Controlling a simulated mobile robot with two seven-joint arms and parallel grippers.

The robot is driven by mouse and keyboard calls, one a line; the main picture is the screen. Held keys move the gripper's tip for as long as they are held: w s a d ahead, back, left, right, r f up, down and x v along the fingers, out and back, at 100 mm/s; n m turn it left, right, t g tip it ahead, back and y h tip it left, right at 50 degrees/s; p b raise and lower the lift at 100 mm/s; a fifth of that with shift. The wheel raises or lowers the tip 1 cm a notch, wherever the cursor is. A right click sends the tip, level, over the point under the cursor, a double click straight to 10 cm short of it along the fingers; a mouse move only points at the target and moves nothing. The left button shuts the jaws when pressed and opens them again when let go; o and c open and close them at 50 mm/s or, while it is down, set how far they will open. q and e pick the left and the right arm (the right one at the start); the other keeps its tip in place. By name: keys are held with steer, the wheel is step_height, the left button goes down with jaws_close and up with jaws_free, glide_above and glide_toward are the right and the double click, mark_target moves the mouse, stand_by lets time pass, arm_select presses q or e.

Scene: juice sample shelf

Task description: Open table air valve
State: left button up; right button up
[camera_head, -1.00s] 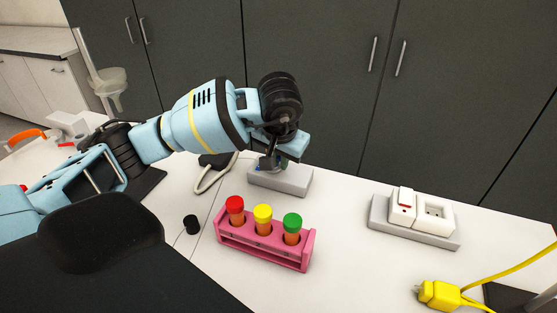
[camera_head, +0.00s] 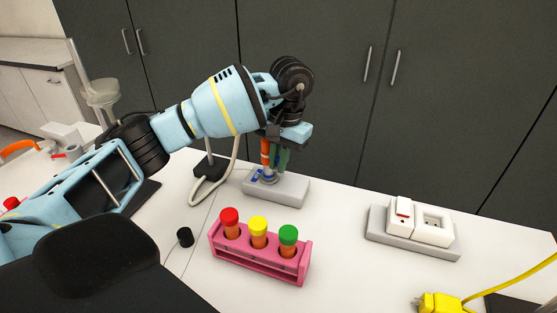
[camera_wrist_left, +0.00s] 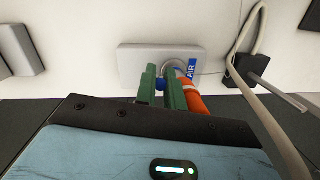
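The table air valve (camera_head: 269,177) stands on a light grey base block (camera_head: 290,190) at the table's back, with an orange part (camera_head: 265,152) rising from it. In the left wrist view its blue AIR label (camera_wrist_left: 192,68) and orange part (camera_wrist_left: 190,98) are right of the fingers. My left gripper (camera_head: 277,168) points down at the valve. In the wrist view its green fingers (camera_wrist_left: 161,75) stand a little apart, with a small blue piece (camera_wrist_left: 160,84) of the valve between them. Whether they press on it is unclear. My right gripper is not in view.
A pink rack (camera_head: 258,264) with red, yellow and green capped tubes stands in front of the valve. A white switch and socket unit (camera_head: 418,222) sits to the right, a yellow plug (camera_head: 440,302) at the lower right. Dark cabinets (camera_head: 330,90) close off the back.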

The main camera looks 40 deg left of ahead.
arm_select(q)
steer(key=o, duration=0.4)
